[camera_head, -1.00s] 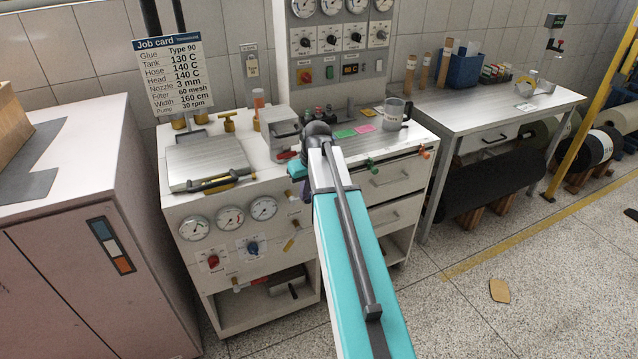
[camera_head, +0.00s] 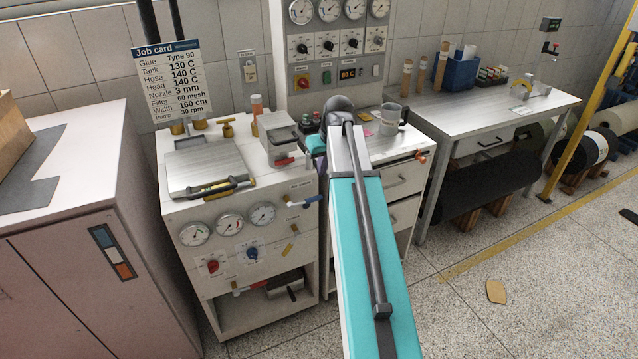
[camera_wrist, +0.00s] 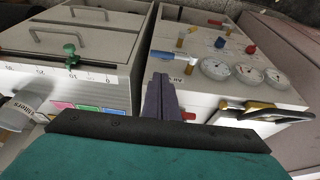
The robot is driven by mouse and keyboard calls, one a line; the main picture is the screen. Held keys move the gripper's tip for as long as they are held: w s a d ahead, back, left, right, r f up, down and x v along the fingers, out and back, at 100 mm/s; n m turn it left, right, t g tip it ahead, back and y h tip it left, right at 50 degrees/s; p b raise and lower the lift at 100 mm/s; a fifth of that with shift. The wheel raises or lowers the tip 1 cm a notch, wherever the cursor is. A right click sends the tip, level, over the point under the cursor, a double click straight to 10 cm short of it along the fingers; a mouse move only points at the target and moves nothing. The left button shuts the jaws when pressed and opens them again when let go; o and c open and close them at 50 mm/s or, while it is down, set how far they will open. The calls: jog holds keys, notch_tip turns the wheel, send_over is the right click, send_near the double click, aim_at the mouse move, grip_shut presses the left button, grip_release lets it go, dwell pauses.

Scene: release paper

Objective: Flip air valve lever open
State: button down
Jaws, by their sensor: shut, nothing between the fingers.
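A small blue-handled lever (camera_head: 301,202) sits on the cabinet's front panel, near its upper right corner, below a small label. Its handle lies close to horizontal in the head view. It also shows in the wrist view as a blue and white part (camera_wrist: 186,56) near a label I can only partly read. My gripper (camera_wrist: 161,82) is shut and empty in the wrist view, its purple-grey fingers pointing toward the cabinet edge, apart from the lever. In the head view my gripper is mostly hidden behind my arm, to the right of the lever.
Other levers and controls are close: a yellow lever (camera_head: 290,245), a blue knob (camera_head: 252,253), a red knob (camera_head: 212,267) and gauges (camera_head: 229,225). A hot plate with a yellow-black handle (camera_head: 221,187) and a grey box (camera_head: 276,132) stand above. Drawers (camera_head: 404,178) lie to the right.

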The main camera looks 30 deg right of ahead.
jog(key=shift+f, duration=0.1)
jog(key=p, duration=0.3)
send_near(314, 197)
jog(key=shift+w+f, duration=0.55)
jog(key=shift+w, duration=0.05)
jog(key=shift+s+d+p+x, duration=0.15)
jog(key=shift+p+x, duration=0.15)
jog(key=shift+x, duration=0.5)
jog(key=shift+s+p+x, duration=0.1)
jog(key=shift+p+x, duration=0.15)
jog(key=shift+x, duration=0.55)
jog(key=shift+s+d+p+x, duration=0.15)
jog(key=shift+p+x, duration=0.15)
jog(key=shift+x, duration=0.5)
jog(key=shift+w+a+f, duration=0.1)
jog(key=shift+a+f, duration=0.1)
